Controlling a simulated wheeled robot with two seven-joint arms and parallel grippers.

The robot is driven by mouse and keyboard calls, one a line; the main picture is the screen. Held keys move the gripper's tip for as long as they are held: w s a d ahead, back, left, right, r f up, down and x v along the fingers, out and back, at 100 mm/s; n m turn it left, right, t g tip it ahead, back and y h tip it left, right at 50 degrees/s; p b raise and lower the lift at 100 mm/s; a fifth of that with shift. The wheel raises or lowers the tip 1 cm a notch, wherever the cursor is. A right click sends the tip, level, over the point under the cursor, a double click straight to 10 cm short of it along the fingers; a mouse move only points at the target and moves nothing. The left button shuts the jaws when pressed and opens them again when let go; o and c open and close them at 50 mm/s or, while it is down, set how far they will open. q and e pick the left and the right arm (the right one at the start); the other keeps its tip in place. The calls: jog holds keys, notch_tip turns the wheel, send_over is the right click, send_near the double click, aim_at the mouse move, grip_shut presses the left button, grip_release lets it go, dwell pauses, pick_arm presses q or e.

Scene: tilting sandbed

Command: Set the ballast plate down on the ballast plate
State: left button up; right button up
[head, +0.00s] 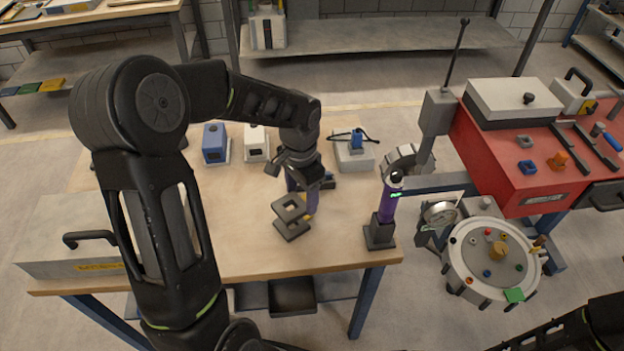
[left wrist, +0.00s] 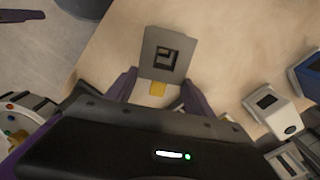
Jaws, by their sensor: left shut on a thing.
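My left gripper (head: 309,205) is above the middle of the wooden table, with its purple fingers pointing down. It is shut on a grey square ballast plate (head: 288,203) with a square hole, gripped at a yellow tab. The same held plate (left wrist: 159,42) shows between the fingers in the left wrist view. A second dark grey ballast plate (head: 291,231) lies flat on the table below the held one. In the head view a gap shows between the two plates. In the left wrist view the held plate mostly hides the lower one. My right gripper cannot be made out.
A blue box (head: 215,143), a white box (head: 256,143) and a grey block with a blue part (head: 354,152) stand at the table's back. A purple upright on a dark base (head: 379,236) stands at the right corner. A round drum (head: 490,262) and red cabinet (head: 508,172) are beyond.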

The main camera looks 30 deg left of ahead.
aim_at(301, 199)
pick_arm(q)
jog(key=shift+s, duration=0.1)
jog(key=shift+f+b, duration=1.8)
jog(key=shift+f, duration=0.4)
jog(key=shift+f+b, duration=0.45)
jog(key=shift+f, duration=0.05)
jog(key=o, duration=1.5)
jog(key=shift+o, duration=0.2)
jog(key=shift+o, duration=1.1)
